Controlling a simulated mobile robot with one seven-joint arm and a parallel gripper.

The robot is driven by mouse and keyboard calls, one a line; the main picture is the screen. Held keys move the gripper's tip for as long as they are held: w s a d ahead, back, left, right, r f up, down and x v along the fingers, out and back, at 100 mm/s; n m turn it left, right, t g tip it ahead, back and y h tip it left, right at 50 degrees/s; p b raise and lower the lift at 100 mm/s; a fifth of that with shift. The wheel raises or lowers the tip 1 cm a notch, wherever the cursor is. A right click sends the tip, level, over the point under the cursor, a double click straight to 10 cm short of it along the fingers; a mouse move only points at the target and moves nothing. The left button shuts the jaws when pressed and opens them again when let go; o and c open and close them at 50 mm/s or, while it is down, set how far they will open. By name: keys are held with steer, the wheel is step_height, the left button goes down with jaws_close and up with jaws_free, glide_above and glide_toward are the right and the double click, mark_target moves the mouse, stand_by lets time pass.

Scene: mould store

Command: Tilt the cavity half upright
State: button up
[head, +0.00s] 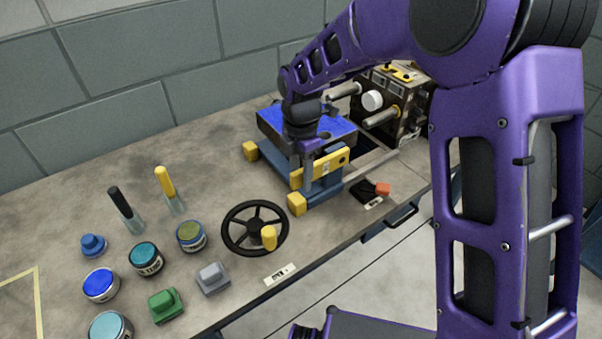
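What looks like the cavity half (272,121), a block with a bright blue upper face, lies flat on a blue and yellow tilting frame (274,165) at the back of the bench. My gripper (308,178) points down at the block's front edge, in front of the yellow bar (335,163). The gripper and wrist cover part of the blue face. I cannot tell whether the fingers are open or shut, or whether they touch the bar. A metal mould half (407,107) with projecting pillars stands upright to the right of the block.
A black handwheel (232,228) with a yellow knob sits at the bench front. A red-tipped lever (382,189) is right of the frame. Several paint jars, two brushes and small coloured blocks, including a green one (165,305), stand at left. The wall is close behind.

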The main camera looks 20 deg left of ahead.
jaws_close()
stand_by(1.2)
